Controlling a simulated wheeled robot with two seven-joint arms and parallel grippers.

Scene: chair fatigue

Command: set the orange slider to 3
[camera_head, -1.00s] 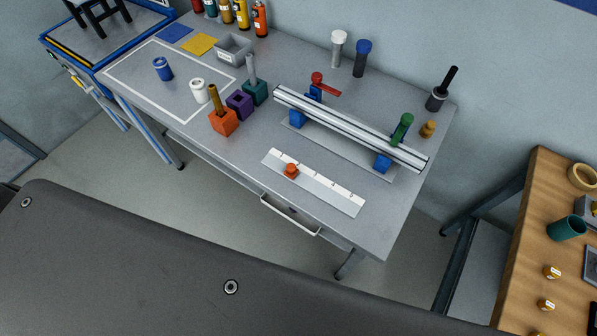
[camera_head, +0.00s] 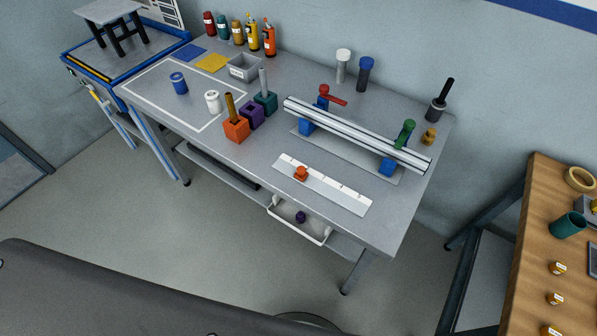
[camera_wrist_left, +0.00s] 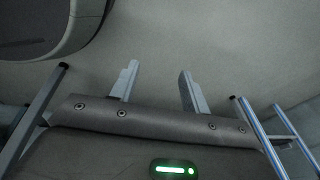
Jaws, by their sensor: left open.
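The orange slider (camera_head: 300,174) sits on a white ruler-like scale (camera_head: 345,194) near the front edge of the grey workbench, toward the scale's left end. The scale's marks are too small to read. My left gripper (camera_wrist_left: 157,85) shows in the left wrist view with its two fingers apart and nothing between them. It is over bare floor, away from the slider, and is not seen in the head view. My right gripper is in neither view.
A silver rail (camera_head: 355,134) on blue supports stands behind the scale. Orange, purple and teal blocks (camera_head: 236,129) stand to its left. A wooden table (camera_head: 530,230) stands at the right.

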